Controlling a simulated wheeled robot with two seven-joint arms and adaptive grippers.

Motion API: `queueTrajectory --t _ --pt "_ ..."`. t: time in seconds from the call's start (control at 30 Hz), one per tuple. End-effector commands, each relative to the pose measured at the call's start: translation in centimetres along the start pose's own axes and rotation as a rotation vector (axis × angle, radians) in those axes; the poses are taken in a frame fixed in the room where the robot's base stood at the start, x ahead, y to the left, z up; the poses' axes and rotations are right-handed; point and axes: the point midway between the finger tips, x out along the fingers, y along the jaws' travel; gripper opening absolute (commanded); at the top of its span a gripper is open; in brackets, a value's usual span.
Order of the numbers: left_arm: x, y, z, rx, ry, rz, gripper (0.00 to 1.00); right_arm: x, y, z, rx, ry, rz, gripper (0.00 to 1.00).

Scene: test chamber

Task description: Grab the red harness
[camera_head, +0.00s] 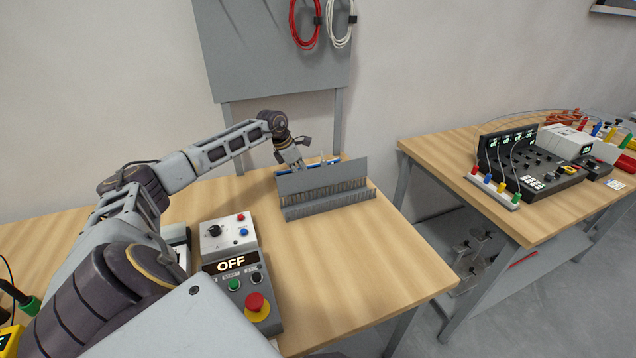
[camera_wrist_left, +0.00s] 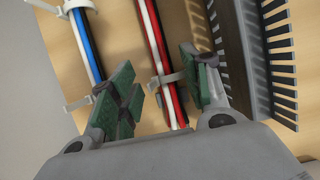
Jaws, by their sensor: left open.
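My left gripper (camera_head: 299,164) reaches down behind the grey slotted duct on the table in the head view. In the left wrist view my left gripper (camera_wrist_left: 160,85) is open, with green pads. The red harness (camera_wrist_left: 168,62), a bundle of red, white and black wires with white ties, runs between the two fingers. Neither finger is closed on it. A blue harness (camera_wrist_left: 84,42) with blue, white and black wires lies to the left, outside the left finger. The red harness is hidden behind the duct in the head view. My right gripper is not in view.
The grey slotted duct (camera_head: 322,182) stands close to the gripper, right of it in the left wrist view (camera_wrist_left: 262,60). A control box (camera_head: 232,268) reading OFF sits nearer. Red and white cable coils (camera_head: 305,27) hang on the board. A second table (camera_head: 440,152) holds test equipment.

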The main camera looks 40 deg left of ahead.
Motion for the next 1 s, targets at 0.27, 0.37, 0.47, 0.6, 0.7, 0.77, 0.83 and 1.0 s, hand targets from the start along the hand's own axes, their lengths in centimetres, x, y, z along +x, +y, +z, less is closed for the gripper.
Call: queueTrajectory --t 0.27,0.37,0.47,0.6,0.7,0.77,0.83,1.0 --pt "2.6 -0.3 0.1 -0.001 -0.001 -0.001 0.47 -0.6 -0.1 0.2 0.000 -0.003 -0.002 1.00" --pt "3.0 -0.3 0.1 -0.001 0.000 -0.001 0.47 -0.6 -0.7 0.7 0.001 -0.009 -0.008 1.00" --pt "3.2 -0.3 0.1 0.000 0.000 0.000 0.47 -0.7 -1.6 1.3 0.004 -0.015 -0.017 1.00" --pt "3.2 -0.3 0.1 0.000 0.000 0.000 0.47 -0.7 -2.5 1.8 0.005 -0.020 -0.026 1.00" --pt "3.2 -0.3 0.1 0.000 0.000 0.000 0.47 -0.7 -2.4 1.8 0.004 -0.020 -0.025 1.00" --pt "3.2 -0.3 0.1 0.000 0.000 0.000 0.47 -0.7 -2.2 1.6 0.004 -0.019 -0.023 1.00" --pt "3.2 -0.3 0.1 0.000 0.000 0.000 0.47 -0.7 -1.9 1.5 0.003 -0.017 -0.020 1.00" --pt "3.2 -0.3 0.1 0.000 0.000 0.000 0.32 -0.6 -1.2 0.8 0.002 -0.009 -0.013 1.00"
